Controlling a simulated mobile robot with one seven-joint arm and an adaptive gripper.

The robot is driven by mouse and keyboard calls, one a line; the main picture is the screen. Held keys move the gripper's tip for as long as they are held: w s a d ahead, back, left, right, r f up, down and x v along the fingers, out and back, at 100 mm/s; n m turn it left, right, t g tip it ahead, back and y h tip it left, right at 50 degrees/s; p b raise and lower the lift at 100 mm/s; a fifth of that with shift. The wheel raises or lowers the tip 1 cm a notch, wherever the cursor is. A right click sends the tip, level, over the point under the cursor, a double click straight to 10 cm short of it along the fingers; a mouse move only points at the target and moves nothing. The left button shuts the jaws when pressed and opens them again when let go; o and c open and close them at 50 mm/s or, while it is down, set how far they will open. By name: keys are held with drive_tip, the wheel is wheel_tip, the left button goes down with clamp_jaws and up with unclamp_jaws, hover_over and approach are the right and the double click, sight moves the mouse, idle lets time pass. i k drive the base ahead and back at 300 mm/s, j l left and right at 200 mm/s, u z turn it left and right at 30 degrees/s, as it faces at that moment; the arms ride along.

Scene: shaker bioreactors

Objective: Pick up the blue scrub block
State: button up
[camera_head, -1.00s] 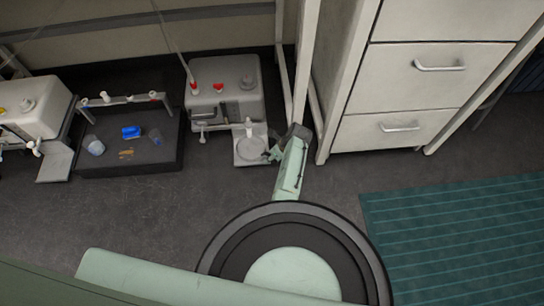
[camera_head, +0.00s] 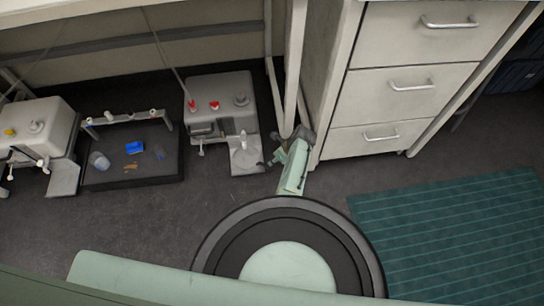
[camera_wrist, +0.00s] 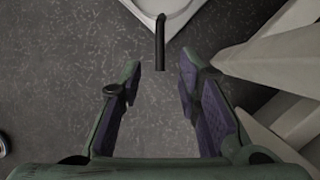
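The blue scrub block (camera_head: 135,147) lies on the dark shaker platform (camera_head: 115,180), at the left in the head view. My gripper (camera_head: 277,159) is to the right of it, low beside the right-hand shaker unit and the cabinet leg. The block does not show in the wrist view.
A clear cup (camera_head: 100,161) and a small brown item (camera_head: 131,168) share the platform. Grey-white machines (camera_head: 222,105) (camera_head: 40,128) flank it. A white drawer cabinet (camera_head: 405,85) stands right of my gripper. A teal mat (camera_head: 450,235) covers the floor at the right.

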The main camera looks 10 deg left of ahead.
sight(137, 147)
drive_tip(key=u, duration=1.5)
